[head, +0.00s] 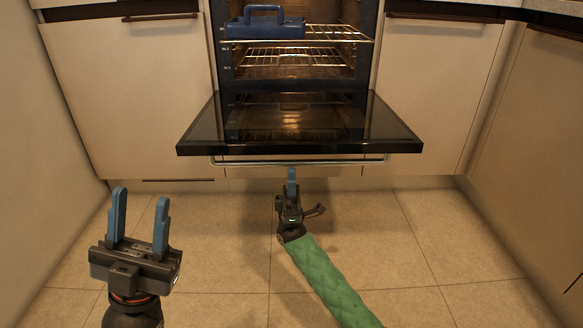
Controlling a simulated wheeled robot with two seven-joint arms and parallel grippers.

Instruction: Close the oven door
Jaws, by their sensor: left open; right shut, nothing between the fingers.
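The oven door (300,147) is folded down, lying about flat and reaching out from the oven (226,66). Its handle (240,162) is a light bar along the door's front underside. My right gripper (292,172) is shut and empty, with its blue fingertips just below the handle near its middle. I cannot tell whether it touches the handle or door. My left gripper (140,210) is open and empty, in front of the left cabinet and to the left of the door.
A blue item with a handle (264,24) sits on the upper oven rack (335,33). A lower rack (300,57) shows beneath it. Pale cabinets (130,95) flank the oven, with more cabinets (530,150) along the right side. The tiled floor (400,240) is clear.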

